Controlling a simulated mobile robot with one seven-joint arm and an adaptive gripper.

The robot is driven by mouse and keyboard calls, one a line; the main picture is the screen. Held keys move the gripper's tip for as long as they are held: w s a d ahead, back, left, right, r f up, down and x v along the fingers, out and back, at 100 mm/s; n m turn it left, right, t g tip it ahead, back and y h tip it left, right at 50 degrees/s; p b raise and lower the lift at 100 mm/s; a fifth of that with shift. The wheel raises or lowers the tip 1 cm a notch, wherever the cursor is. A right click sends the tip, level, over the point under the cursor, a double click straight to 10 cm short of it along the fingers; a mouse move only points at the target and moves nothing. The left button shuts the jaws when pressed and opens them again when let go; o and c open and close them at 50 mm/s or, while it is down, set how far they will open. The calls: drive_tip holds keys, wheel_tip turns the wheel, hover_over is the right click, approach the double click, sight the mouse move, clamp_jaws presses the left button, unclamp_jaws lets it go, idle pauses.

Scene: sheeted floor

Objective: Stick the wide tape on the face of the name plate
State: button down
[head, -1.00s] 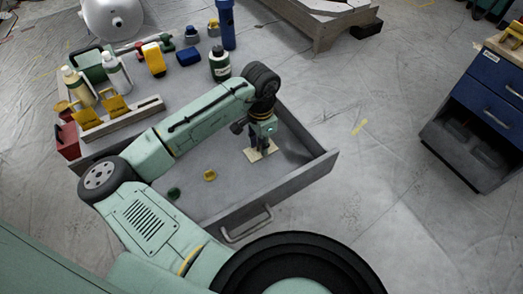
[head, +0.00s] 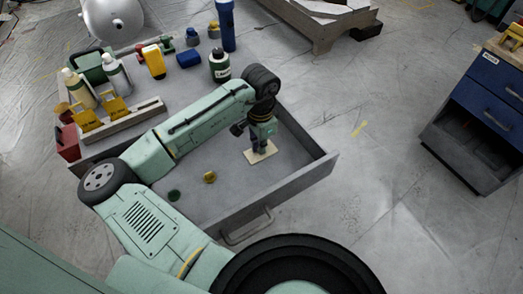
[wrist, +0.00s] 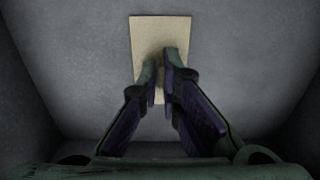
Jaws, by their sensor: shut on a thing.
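A pale cream plate (head: 259,157), which I take for the name plate, is in the open grey drawer, under my fingers. In the wrist view it shows as an upright cream rectangle (wrist: 160,28). My gripper (head: 258,149) points down at its middle. The fingers (wrist: 160,68) are nearly together over the plate and hide part of it; the exact contact is too dim to see. A small yellow roll-like piece (head: 209,177) and a dark green one (head: 173,195) lie in the drawer to the left. I cannot tell which, if either, is the wide tape.
The grey drawer (head: 290,196) has raised walls around the plate. Behind it, a grey top carries bottles (head: 117,72), a dark green jar (head: 219,66), a blue cylinder (head: 226,25) and yellow pieces (head: 153,61). A blue cabinet (head: 480,110) stands right, with clear floor between.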

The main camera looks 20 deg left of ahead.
drive_tip(key=shift+r+p, duration=3.75)
drive_tip(key=shift+r, duration=0.55)
drive_tip(key=shift+f, duration=0.1)
